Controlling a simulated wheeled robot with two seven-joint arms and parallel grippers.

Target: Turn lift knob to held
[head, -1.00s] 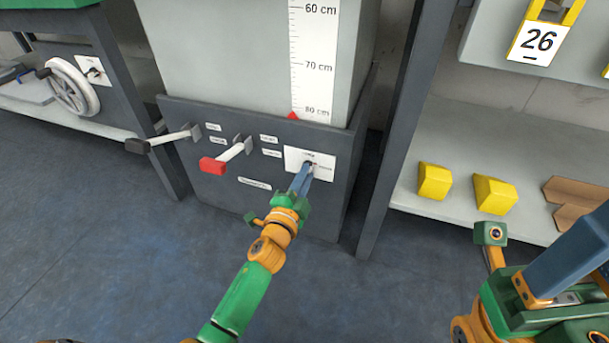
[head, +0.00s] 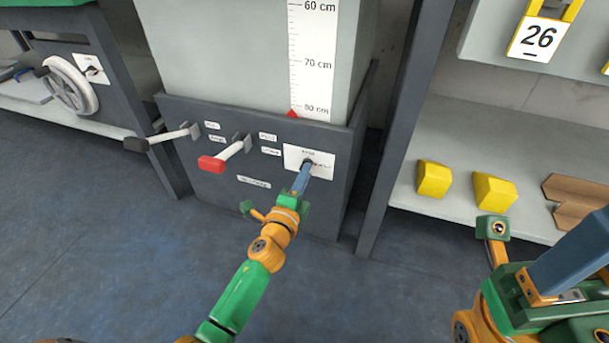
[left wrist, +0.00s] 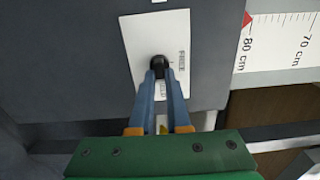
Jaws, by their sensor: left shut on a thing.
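The lift knob (left wrist: 158,63) is a small black knob on a white label plate (head: 294,157) on the dark front panel of the lift. My left gripper (head: 306,168) reaches the plate from below. In the left wrist view its blue fingers (left wrist: 161,77) are closed around the knob from both sides. The fingers hide part of the knob and the plate's lettering, so I cannot read which position it points to. Part of my right arm (head: 530,285) shows at the lower right of the head view; I cannot make out its fingertips.
A red-ended lever (head: 212,164) and a black-ended lever (head: 137,145) stick out left of the plate. A height scale (head: 313,60) with a red pointer (head: 292,114) is above. A shelf (head: 440,135) with yellow blocks (head: 434,179) stands right. The floor in front is clear.

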